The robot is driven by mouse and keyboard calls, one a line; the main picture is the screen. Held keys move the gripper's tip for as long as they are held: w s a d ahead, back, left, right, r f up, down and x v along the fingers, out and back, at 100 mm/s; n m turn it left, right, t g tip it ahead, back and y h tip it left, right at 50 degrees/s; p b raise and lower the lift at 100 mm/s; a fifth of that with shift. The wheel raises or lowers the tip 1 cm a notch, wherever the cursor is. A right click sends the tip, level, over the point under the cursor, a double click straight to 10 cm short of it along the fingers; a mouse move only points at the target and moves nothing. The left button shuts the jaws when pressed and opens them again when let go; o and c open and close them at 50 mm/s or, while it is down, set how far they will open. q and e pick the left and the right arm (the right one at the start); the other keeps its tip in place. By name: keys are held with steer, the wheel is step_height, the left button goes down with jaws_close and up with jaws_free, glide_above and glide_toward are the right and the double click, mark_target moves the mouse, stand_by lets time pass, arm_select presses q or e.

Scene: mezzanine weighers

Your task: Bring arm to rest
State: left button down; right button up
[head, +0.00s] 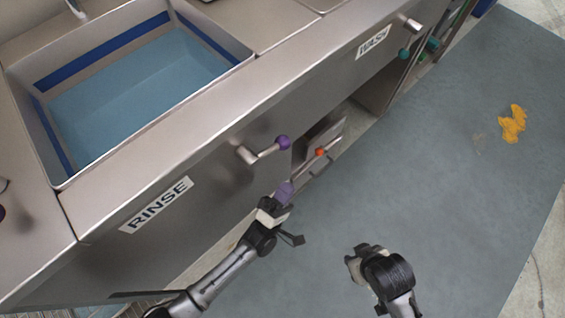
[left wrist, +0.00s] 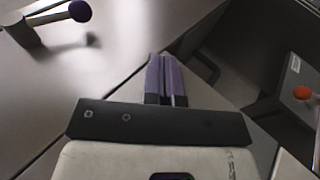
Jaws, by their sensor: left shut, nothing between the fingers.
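My left gripper (head: 284,190) reaches up from the lower left in front of the steel sink front, below the purple-knobbed lever (head: 265,150). Its purple fingers are together and empty. They also show side by side in the left wrist view (left wrist: 166,80), with the same lever (left wrist: 50,18) at the upper left, apart from the fingers. My right gripper (head: 356,264) is at the lower middle right, over the grey-blue mat. It is seen from behind and above, and its fingers are hidden.
The sink (head: 140,95) labelled RINSE holds blue water. An open bay under the counter holds a box with an orange knob (head: 320,152). A WASH label (head: 373,43) and teal knobs are farther right. A yellow crumpled thing (head: 513,124) lies on the mostly clear mat (head: 440,170).

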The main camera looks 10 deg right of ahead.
arm_select(q)
steer(key=s+a+r+m+g+y+p, duration=0.2)
steer(key=r+m+g+y+p, duration=0.15)
steer(key=r+p, duration=0.3)
steer(key=s+a+r+m+g+y+p, duration=0.1)
steer(key=a+r+m+g+y+p, duration=0.1)
steer(key=r+m+y+p, duration=0.45)
steer(key=s+a+r+m+g+y+p, duration=0.1)
steer(key=s+a+r+g+y+p, duration=0.3)
steer(key=s+a+p, duration=0.6)
steer(key=s+a+r+m+g+y+p, duration=0.1)
steer(key=s+a+r+g+y+p, duration=0.45)
steer(key=a, duration=0.95)
step_height(320, 180, up, 35)
steer(key=s+t+h+p, duration=0.1)
steer(key=p, duration=3.5)
steer(key=shift+s+r+m, duration=0.2)
steer(key=shift+s+m, duration=0.1)
steer(key=shift+s, duration=0.1)
steer(key=shift+d+h, duration=0.1)
steer(key=shift+h, duration=0.15)
